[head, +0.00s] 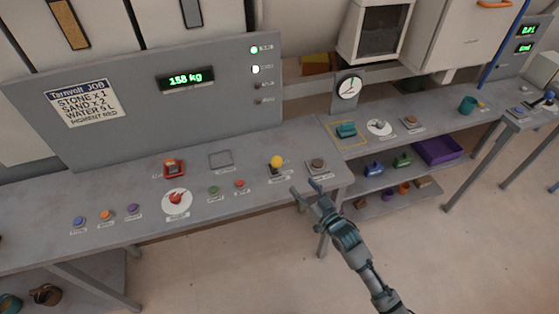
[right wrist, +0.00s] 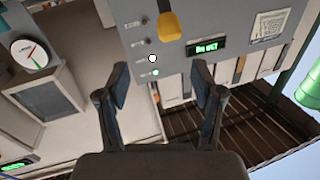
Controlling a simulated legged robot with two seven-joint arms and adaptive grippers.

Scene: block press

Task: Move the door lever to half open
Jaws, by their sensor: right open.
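A lever with a yellow ball knob (head: 277,161) stands on a dark base near the right end of the grey workbench (head: 120,195). It looks roughly upright, and its label is too small to read. My right gripper (head: 306,189) is open and empty, near the bench's front right edge, to the right of and nearer than the lever, apart from it. In the right wrist view, the open fingers (right wrist: 160,80) frame empty space, and the yellow knob (right wrist: 170,27) shows beyond them at the top. My left gripper is not in view.
A brown-topped button (head: 317,164) sits right of the lever, close to my right gripper. Green (head: 213,190) and red (head: 239,183) buttons and a red dial (head: 176,200) lie to the left. A grey panel (head: 130,120) with a "158 kg" display rises behind.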

